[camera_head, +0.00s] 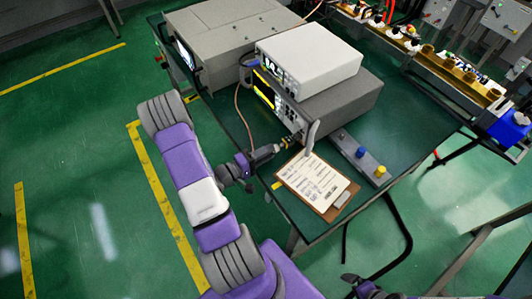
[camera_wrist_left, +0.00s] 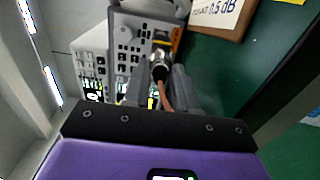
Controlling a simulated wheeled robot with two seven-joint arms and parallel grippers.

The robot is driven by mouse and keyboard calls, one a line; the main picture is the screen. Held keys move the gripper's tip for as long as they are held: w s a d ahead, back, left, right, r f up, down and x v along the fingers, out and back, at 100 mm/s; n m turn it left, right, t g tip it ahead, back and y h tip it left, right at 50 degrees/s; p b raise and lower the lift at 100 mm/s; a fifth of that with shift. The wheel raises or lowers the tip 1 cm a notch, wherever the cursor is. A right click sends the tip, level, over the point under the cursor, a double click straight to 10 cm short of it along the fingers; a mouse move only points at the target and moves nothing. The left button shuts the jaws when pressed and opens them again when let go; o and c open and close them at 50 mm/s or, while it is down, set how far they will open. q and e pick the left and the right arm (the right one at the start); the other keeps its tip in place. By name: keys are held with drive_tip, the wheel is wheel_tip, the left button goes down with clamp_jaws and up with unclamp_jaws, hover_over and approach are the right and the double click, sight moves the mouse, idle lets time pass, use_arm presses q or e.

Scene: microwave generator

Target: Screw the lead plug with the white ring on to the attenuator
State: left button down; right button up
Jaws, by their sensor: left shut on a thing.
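My left gripper (camera_head: 281,147) is at the front of the grey instrument (camera_head: 325,108), beside the clipboard. In the left wrist view its fingers (camera_wrist_left: 162,78) are shut on a metal lead plug (camera_wrist_left: 160,67) with a copper-coloured lead (camera_wrist_left: 166,99) running back between them. The plug points at the instrument's front panel, where a small orange-brown part (camera_wrist_left: 163,42), perhaps the attenuator, lies just beyond it. I cannot tell whether the two touch or are engaged, and the white ring is not clear. A dark part of my right gripper (camera_head: 362,287) shows at the bottom edge.
A clipboard with a paper (camera_head: 315,183) lies on the green table. Behind it is a grey strip with blue and yellow knobs (camera_head: 360,154). A white instrument (camera_head: 308,58) sits on the grey one; a large grey box (camera_head: 225,35) stands behind.

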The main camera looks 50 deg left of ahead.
use_arm(q)
drive_tip(key=shift+w+d+b, duration=0.1)
drive_tip(key=shift+w+b, duration=0.25)
drive_tip(key=shift+w, duration=0.6)
idle(0.6)
drive_tip(key=c, duration=0.8)
unclamp_jaws()
drive_tip(key=s, duration=0.5)
drive_tip(key=s+a, duration=0.1)
drive_tip(key=s, duration=0.1)
drive_tip(key=shift+s+p, duration=0.25)
drive_tip(key=shift+p, duration=0.1)
